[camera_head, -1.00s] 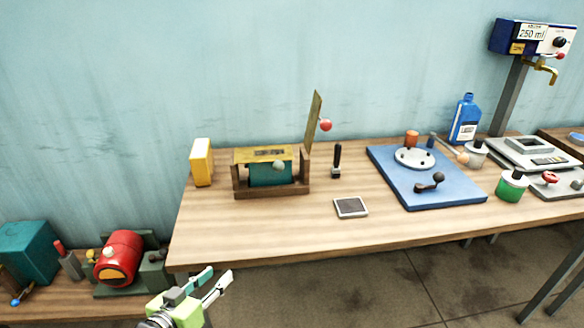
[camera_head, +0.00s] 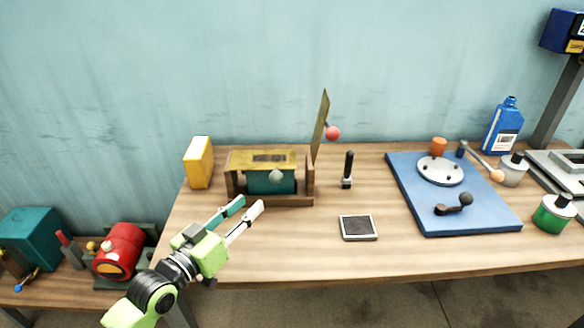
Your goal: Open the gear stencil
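A wooden frame (camera_head: 288,201) on the table holds a teal block (camera_head: 262,184). A brass plate (camera_head: 248,163) with a dark cut-out pattern lies flat over the block, with a grey-green ball knob (camera_head: 276,177) at its front. A second brass plate (camera_head: 319,126) stands nearly upright at the frame's right end, with a red ball knob (camera_head: 333,133). I cannot tell which plate carries the gear pattern. My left gripper (camera_head: 251,204) is open and empty, in front of the frame's left part and apart from both knobs. My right gripper is not in view.
A yellow block (camera_head: 198,162) stands left of the frame. A black-handled stamp (camera_head: 347,170) and a dark pad (camera_head: 358,228) are to its right. Further right is a blue board (camera_head: 470,222) with a disc and crank. The table's front middle is clear.

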